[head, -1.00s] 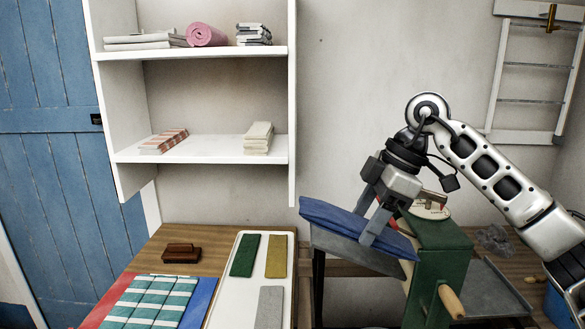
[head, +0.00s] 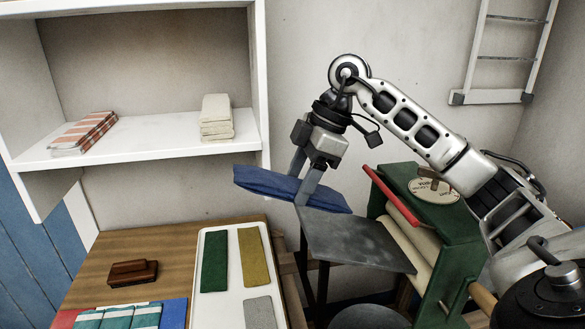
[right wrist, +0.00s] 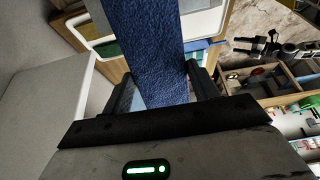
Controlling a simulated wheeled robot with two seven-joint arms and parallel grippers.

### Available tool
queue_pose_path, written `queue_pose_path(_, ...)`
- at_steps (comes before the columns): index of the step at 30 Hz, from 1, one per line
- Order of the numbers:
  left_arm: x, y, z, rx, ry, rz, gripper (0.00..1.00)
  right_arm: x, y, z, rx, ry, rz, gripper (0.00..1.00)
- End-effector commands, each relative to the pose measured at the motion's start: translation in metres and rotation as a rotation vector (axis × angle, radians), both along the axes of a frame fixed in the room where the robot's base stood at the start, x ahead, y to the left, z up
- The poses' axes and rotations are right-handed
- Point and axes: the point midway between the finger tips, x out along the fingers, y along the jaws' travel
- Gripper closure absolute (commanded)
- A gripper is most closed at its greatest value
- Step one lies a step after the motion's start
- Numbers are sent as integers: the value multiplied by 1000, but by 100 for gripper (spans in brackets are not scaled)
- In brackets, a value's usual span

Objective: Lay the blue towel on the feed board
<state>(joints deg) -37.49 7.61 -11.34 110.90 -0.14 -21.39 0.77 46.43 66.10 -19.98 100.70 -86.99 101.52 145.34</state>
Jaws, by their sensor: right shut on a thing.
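The towel also shows between the fingers in the right wrist view (right wrist: 150,45). The grey feed board (head: 360,243) slopes out to the left from the green mangle (head: 450,262). Its top is mostly bare. The towel is at the board's far left corner, mostly beyond its edge; whether they touch I cannot tell.
A wooden table (head: 190,258) at the left bears a white tray (head: 222,305) with green, yellow and grey cloths, a brown brush (head: 133,273) and a striped teal cloth (head: 118,316). White shelves (head: 150,142) stand above. The mangle has pale rollers (head: 412,230) and a red bar (head: 393,195).

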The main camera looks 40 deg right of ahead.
Motion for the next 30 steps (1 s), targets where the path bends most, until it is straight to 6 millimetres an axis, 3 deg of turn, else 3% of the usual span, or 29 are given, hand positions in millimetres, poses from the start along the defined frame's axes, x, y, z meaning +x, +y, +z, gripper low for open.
queue_pose_path(16,4,-1,3,-2,-10,0,35,-12,-22,-50,-2,1,-1,73)
queue_pose_path(18,5,-1,-9,-3,-14,-1,35,-15,-28,-58,-3,-1,-3,73)
queue_pose_path(30,11,-10,-29,-26,-33,-16,35,-31,-57,-81,-2,-1,-3,73)
